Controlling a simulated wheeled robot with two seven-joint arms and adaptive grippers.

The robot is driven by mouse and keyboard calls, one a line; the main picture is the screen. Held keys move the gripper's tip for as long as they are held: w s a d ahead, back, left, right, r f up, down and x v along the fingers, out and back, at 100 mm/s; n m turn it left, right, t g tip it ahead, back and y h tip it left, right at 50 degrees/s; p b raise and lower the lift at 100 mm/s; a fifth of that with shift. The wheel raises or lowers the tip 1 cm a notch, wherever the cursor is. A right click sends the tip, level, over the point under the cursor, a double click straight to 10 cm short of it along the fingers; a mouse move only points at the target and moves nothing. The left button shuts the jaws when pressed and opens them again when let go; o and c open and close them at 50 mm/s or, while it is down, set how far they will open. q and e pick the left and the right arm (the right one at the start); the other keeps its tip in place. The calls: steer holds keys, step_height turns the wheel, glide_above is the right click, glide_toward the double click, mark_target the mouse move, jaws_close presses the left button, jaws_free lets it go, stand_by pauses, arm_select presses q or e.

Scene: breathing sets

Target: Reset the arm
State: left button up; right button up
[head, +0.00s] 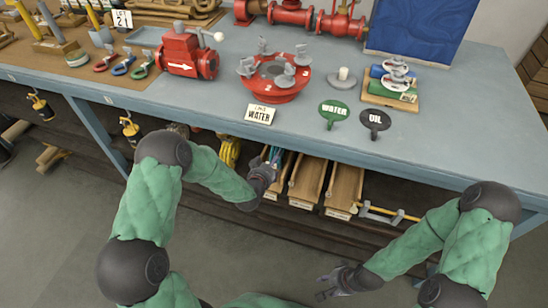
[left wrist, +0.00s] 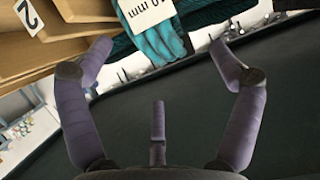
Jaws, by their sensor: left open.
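The arms in the head view are mine, in green sleeves with dark joints. My left gripper (head: 262,178) is at the bench's front edge, beside the wooden trays below. Teal gloves with a white label lie beyond the fingertips. My right gripper (head: 326,286) is low over the floor at the bottom of the head view. Its fingers look spread and empty.
A blue-topped bench (head: 225,110) crosses the view. Wooden trays (head: 306,182) sit beneath.

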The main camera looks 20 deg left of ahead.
arm_select(q)
steer(key=shift+v, duration=1.3)
steer(key=s+d+f+n+g+h+p, duration=0.1)
steer(key=s+d+f+g+p, duration=0.1)
steer(key=s, duration=0.7)
steer(key=s+d+f+n+g+h+p, duration=0.1)
steer(key=s+d+f+g+p, duration=0.2)
steer(key=s, duration=0.7)
steer(key=s+d+f+g+h+p, duration=0.1)
steer(key=s+d+f+g+p, duration=0.1)
steer(key=s+d+f+g, duration=0.3)
steer(key=s+f+g, duration=0.1)
steer(key=s+g, duration=0.2)
steer(key=s, duration=0.2)
steer(key=shift+n+h, duration=0.3)
steer(key=shift+n, duration=0.1)
arm_select(e)
step_height(320, 180, up, 7)
steer(key=shift+r, duration=0.2)
arm_select(q)
steer(key=shift+s, duration=0.1)
arm_select(e)
steer(key=shift+s, duration=0.1)
